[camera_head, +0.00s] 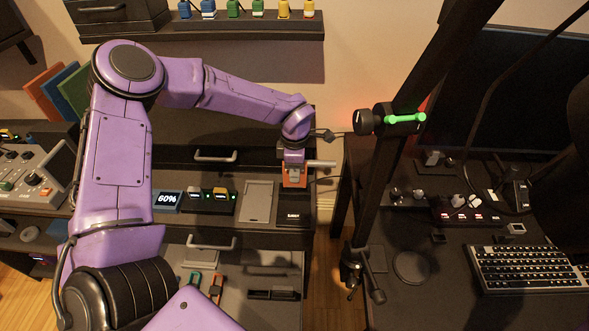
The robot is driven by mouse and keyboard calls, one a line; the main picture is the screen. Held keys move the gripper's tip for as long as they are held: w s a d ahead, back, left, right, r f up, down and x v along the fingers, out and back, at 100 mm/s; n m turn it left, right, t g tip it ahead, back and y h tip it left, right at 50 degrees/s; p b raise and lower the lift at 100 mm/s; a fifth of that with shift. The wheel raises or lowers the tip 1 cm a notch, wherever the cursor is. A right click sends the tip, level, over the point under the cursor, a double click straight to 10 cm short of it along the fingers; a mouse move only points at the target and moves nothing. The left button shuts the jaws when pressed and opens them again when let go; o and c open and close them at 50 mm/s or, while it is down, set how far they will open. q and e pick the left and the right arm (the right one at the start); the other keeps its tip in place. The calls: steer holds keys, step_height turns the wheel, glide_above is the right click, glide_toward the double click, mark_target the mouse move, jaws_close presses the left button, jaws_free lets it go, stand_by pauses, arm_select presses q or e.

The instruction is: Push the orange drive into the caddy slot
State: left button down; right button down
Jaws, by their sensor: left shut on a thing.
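My left gripper (294,170) reaches down over the right end of the dark cabinet top. It is shut on the orange drive (295,182), which shows as a small orange block just below the fingers. A small black box with a white label (293,216) lies just in front of the drive; I cannot tell for sure whether it is the caddy. The slot itself cannot be made out, and the drive's lower end is hard to see. My right gripper is out of view.
A grey tray (257,201), a dock with lit green lights (210,203) and a 60% display (167,200) stand left of the drive. An open drawer (230,280) holds small items. The desk at right carries a keyboard (528,266) and a dark post with a green-lit lever (405,118).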

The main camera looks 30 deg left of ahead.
mark_target(295, 186)
arm_select(q)
steer(key=shift+r+p, duration=0.1)
steer(key=shift+p, duration=0.6)
stand_by(1.1)
steer(key=shift+f+b, duration=1.25)
steer(key=shift+f, duration=0.85)
steer(key=c, duration=0.9)
jaws_free()
step_height(295, 186, up, 11)
steer(key=shift+f+b, duration=0.2)
steer(key=shift+b, duration=0.25)
steer(key=shift+s+f, duration=0.1)
